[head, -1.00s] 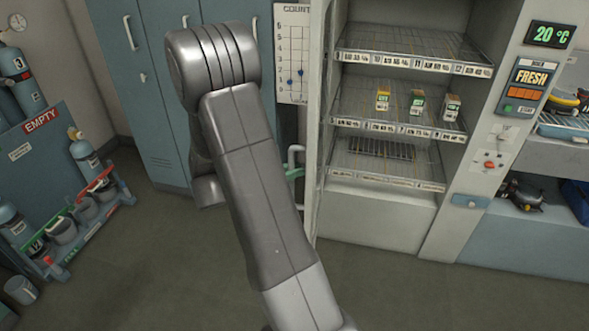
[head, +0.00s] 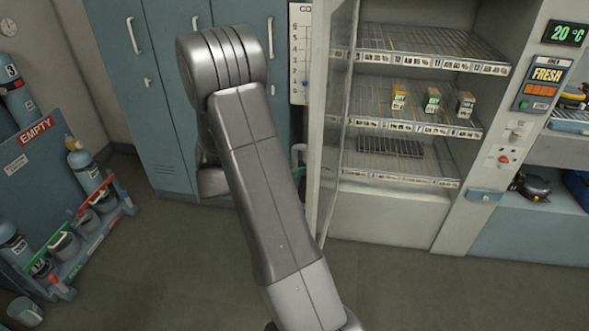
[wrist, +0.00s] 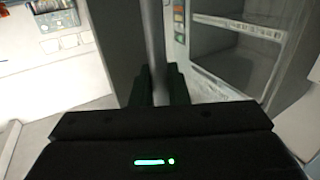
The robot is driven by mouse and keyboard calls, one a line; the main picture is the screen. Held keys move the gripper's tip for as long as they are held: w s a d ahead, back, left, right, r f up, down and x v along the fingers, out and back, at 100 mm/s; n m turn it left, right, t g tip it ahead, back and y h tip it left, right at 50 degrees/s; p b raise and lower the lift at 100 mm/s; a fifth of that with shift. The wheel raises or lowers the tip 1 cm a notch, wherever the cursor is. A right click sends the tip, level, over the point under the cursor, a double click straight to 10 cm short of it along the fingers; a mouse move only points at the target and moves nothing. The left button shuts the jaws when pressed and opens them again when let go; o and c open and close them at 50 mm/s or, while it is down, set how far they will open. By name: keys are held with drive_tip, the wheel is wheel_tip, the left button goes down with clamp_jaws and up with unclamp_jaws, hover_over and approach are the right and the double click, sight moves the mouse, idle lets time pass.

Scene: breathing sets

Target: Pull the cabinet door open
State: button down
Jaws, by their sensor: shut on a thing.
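The cabinet (head: 395,212) stands right of my arm in the head view, with its shelves in plain sight. Its glass door (head: 333,120) is open at the left side, seen at a steep angle. In the wrist view the handle is a vertical grey bar (wrist: 154,40). My gripper (wrist: 158,85) is shut on this bar, with one dark finger on each side. In the head view my arm hides most of the gripper.
Small cartons (head: 432,99) stand on the middle shelf. Blue lockers (head: 165,110) are behind my arm. A rack with cylinders and buckets (head: 95,220) stands at the left. The floor (head: 175,255) between rack and cabinet is clear.

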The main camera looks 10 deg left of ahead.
drive_tip(key=c, duration=1.5)
unclamp_jaws()
drive_tip(key=b+v, duration=0.2)
drive_tip(key=v, duration=1.1)
drive_tip(key=shift+s+a+b, duration=0.25)
drive_tip(key=shift+a+b, duration=0.05)
drive_tip(key=p+x, duration=0.2)
drive_tip(key=x, duration=1.2)
drive_tip(key=shift+p, duration=0.3)
